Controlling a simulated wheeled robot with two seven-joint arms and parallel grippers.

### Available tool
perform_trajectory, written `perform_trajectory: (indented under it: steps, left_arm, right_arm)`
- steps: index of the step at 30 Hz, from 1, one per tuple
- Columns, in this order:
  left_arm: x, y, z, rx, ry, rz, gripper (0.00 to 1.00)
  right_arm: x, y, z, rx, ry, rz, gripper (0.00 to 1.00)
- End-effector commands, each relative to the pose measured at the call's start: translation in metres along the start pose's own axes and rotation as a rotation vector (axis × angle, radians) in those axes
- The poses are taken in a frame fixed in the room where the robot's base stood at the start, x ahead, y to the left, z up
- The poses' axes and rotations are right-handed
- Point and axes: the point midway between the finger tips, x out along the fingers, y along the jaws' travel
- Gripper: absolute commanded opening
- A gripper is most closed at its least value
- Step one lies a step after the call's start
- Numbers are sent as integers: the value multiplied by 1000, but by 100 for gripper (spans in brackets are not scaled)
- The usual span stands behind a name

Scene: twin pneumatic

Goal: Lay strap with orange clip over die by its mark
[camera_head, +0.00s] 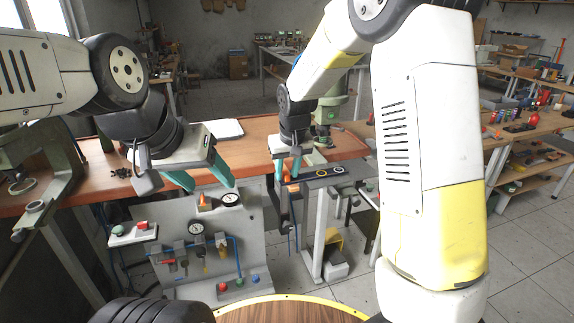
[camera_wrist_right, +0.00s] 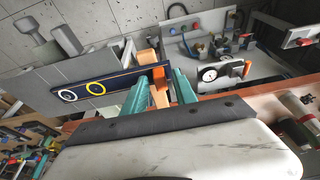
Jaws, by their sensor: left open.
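A narrow dark blue bar (camera_head: 312,176) on a grey stand carries a yellow ring mark (camera_head: 322,173) and a white ring mark (camera_head: 339,169). Both rings also show in the right wrist view. An orange piece (camera_wrist_right: 159,76) and tan pieces (camera_wrist_right: 160,96) sit at the bar's end, between my right gripper's teal fingers (camera_wrist_right: 163,84). I cannot tell whether the fingers touch them. In the head view my right gripper (camera_head: 287,166) is low at the bar's left end. My left gripper (camera_head: 206,187) is open and empty above the gauge panel. I cannot tell which piece is the strap or the die.
The grey panel (camera_head: 235,255) carries gauges, blue tubing and coloured knobs. An orange block (camera_head: 205,200) sits near its upper gauge (camera_head: 230,199). A small tray (camera_head: 133,234) holds red and green parts at left. The brown workbench (camera_head: 255,135) lies behind.

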Motion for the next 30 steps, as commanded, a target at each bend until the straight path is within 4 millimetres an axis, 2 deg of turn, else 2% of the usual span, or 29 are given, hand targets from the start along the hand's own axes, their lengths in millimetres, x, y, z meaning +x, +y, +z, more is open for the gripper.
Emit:
perform_trajectory:
  steps: [11, 14, 21, 26, 30]
  left_arm:
    - [0, 0, 0, 0, 0, 0, 61]
    - [0, 0, 0, 0, 0, 0, 61]
    - [0, 0, 0, 0, 0, 0, 61]
    - [0, 0, 0, 0, 0, 0, 61]
    - [0, 0, 0, 0, 0, 0, 61]
  right_arm:
    - [-3, 0, 0, 0, 2, 0, 41]
    - [-14, 0, -1, 0, 4, -1, 41]
    - [-56, 0, -1, 1, 4, -2, 41]
    - [-74, 0, -1, 1, 3, -1, 41]
    - [-94, 9, 10, 22, 15, -12, 41]
